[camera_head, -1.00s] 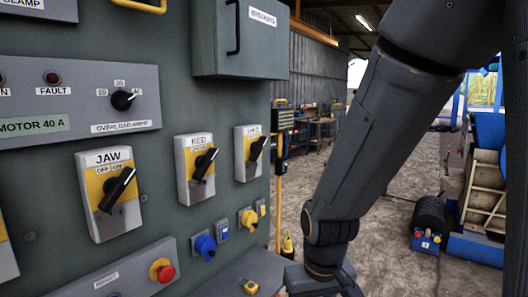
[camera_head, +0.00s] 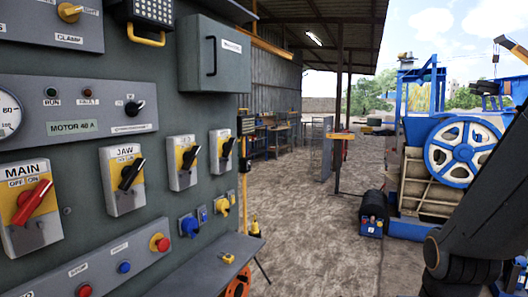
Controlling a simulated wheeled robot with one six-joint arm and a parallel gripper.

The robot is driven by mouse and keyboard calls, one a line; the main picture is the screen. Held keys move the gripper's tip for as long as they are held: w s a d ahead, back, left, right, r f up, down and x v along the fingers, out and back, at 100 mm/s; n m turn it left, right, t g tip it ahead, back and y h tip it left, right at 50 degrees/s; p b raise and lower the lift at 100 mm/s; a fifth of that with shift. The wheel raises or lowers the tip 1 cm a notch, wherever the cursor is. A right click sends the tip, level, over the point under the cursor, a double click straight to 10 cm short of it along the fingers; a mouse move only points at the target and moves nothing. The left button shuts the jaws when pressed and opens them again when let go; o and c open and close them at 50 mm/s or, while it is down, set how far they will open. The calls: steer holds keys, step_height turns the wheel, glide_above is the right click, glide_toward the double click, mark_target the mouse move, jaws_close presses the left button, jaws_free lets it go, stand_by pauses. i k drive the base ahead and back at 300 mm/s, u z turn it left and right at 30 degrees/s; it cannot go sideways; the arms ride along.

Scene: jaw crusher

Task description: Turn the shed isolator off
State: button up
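The isolator row runs along the grey panel in the head view. The rightmost isolator (camera_head: 222,157), a grey and yellow box with a black handle, appears to be the shed one; its label is too small to read now. Its handle tilts to the upper right, like those of its neighbours. To its left are an isolator with an unreadable label (camera_head: 183,163), the JAW isolator (camera_head: 124,180) and the MAIN isolator (camera_head: 28,208) with a red handle. My arm is at the lower right, far from the panel. My gripper is out of view.
A grey cabinet (camera_head: 216,66) juts out above the isolators. Blue and yellow sockets (camera_head: 189,226) sit below them, over a grey shelf (camera_head: 212,262). The blue crusher (camera_head: 462,150) stands at the right. Open dirt floor lies between.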

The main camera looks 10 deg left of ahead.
mark_target(227, 147)
steer(key=z, duration=0.3)
steer(key=i, duration=1.8)
steer(key=u, duration=1.1)
steer(key=i, duration=0.65)
steer(key=u, duration=0.55)
